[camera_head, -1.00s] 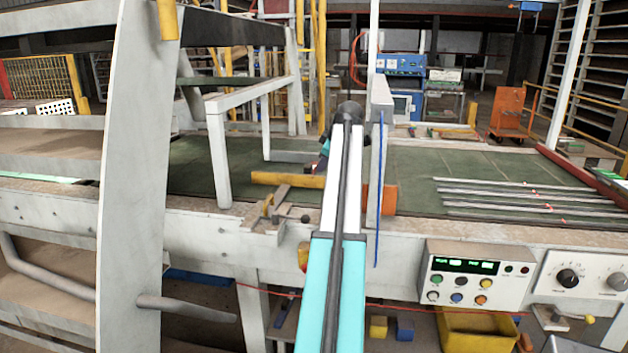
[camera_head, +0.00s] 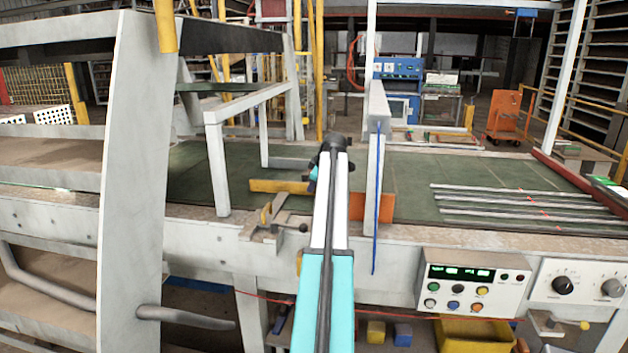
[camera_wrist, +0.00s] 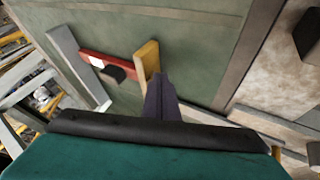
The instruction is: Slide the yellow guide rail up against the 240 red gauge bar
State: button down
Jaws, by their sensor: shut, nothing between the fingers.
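The yellow guide rail (camera_head: 278,186) lies on the green bed, and its right end is behind my arm in the head view. In the wrist view the yellow rail (camera_wrist: 149,58) stands beside the right end of a red bar (camera_wrist: 112,64) with a white label too small to read. A dark block (camera_wrist: 114,74) sits at the bar. Whether the rail and bar touch is unclear. My gripper (camera_wrist: 160,86) is shut and empty, its tips at the near end of the yellow rail; contact cannot be told. In the head view my arm hides the fingers and the red bar.
A grey post (camera_head: 375,170) and an orange plate (camera_head: 372,207) stand right of my arm. A white frame (camera_head: 217,165) stands to the left. A clamp with a handle (camera_head: 278,222) sits at the bed's front edge. Several metal strips (camera_head: 520,200) lie on the right; green bed between is clear.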

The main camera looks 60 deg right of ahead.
jog(key=shift+w+d+f, duration=0.15)
jog(key=shift+w+f, duration=0.1)
jog(key=shift+f, duration=0.15)
jog(key=shift+w+d+b, duration=0.1)
jog(key=shift+d+b, duration=0.3)
jog(key=shift+r, duration=0.2)
jog(key=shift+d, duration=0.1)
jog(key=shift+r, duration=0.15)
jog(key=shift+s+a+r+p, duration=0.2)
jog(key=shift+r+p, duration=0.15)
jog(key=shift+r, duration=0.15)
jog(key=p+v, duration=0.2)
jog(key=v, duration=0.6)
jog(key=shift+s+a+p, duration=0.35)
jog(key=shift+a, duration=0.1)
